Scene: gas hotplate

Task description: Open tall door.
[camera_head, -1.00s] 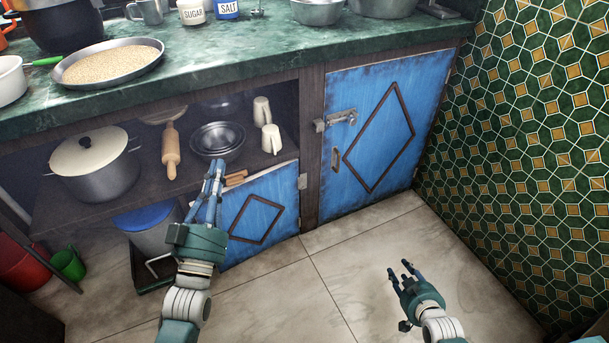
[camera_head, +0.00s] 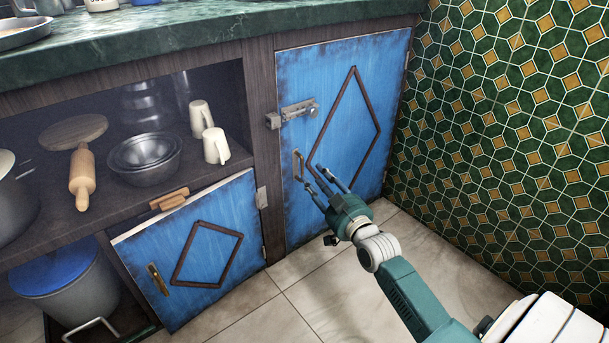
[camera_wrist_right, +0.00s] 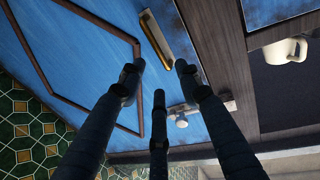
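The tall door (camera_head: 335,70) is blue, with a dark diamond frame, and looks shut in the cabinet's right part. Its small upright handle (camera_head: 298,165) is at its left edge, below a metal bolt latch (camera_head: 292,114). My right gripper (camera_head: 316,178) is open in front of the door, just right of and slightly below the handle. In the right wrist view, the spread fingers of this gripper (camera_wrist_right: 158,82) point at the door (camera_wrist_right: 85,45); the brassy handle (camera_wrist_right: 156,38) lies beyond the fingertips, apart from them. The latch (camera_wrist_right: 195,110) shows partly behind the fingers. My left gripper is out of view.
A short blue door (camera_head: 195,250) left of the tall one appears ajar. The open shelf above holds metal bowls (camera_head: 145,158), white mugs (camera_head: 215,146) and a rolling pin (camera_head: 82,178). A tiled wall (camera_head: 500,140) stands close on the right. The floor (camera_head: 290,300) in front is clear.

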